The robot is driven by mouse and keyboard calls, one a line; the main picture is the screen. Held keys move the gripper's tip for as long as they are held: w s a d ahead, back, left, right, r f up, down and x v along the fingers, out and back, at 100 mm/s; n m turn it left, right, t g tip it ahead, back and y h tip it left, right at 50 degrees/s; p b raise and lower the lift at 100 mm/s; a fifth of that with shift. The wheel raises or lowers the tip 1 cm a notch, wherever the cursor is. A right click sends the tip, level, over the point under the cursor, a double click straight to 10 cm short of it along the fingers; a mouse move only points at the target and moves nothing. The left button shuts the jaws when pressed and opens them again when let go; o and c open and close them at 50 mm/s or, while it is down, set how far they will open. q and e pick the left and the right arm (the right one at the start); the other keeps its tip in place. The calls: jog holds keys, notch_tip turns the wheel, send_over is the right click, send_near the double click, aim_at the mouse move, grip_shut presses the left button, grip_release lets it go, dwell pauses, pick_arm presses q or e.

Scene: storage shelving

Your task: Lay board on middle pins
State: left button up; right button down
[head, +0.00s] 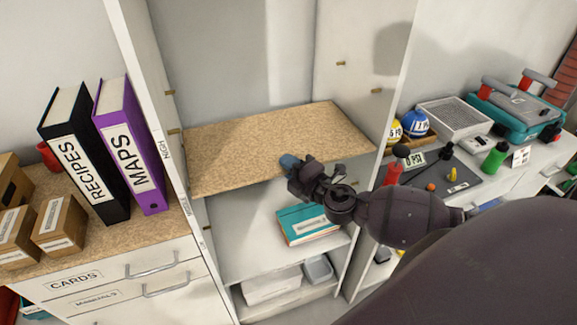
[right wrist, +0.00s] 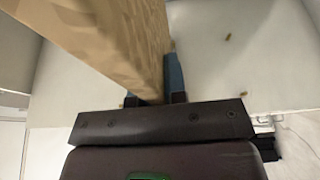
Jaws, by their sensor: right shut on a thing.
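The tan speckled board (head: 265,135) lies roughly flat across the open bay of the white shelf unit, between its side walls. My right gripper (head: 290,163) is shut on the board's front edge near its middle. In the right wrist view the board (right wrist: 115,40) runs between the blue fingers (right wrist: 160,82). Brass pins show on the right wall, at the back (head: 341,63) and nearer the front (head: 377,91), above the board. A pin (head: 174,130) shows on the left wall beside the board. Pins under the board are hidden, so I cannot tell whether it rests on any. My left gripper is out of view.
White bins (head: 270,284) stand lower down. RECIPES (head: 82,150) and MAPS (head: 130,145) binders stand on the left counter.

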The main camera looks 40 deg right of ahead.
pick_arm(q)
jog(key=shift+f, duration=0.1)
pick_arm(e)
jog(key=shift+f, duration=0.1)
jog(key=c, duration=1.3)
grip_release()
jog(key=shift+o, duration=0.7)
jog(key=shift+s, duration=0.35)
jog(key=shift+s+d+b, duration=0.75)
jog(key=shift+s+b, duration=0.45)
jog(key=shift+s, duration=4.4)
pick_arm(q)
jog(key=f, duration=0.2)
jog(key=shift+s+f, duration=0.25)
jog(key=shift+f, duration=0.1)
pick_arm(e)
jog(key=s+a+f+m+g, duration=0.2)
jog(key=f+m, duration=0.4)
jog(key=f, duration=0.1)
jog(key=s+a+f+m+g+h, duration=0.1)
jog(key=s+a+f+m+g, duration=0.1)
jog(key=f+m, duration=0.4)
jog(key=s+a+f+m+g+h, duration=0.1)
jog(key=s+a+f+m+g, duration=0.1)
jog(key=s+f+m, duration=0.2)
notch_tip(320, 180, down, 4)
jog(key=shift+m, duration=1.2)
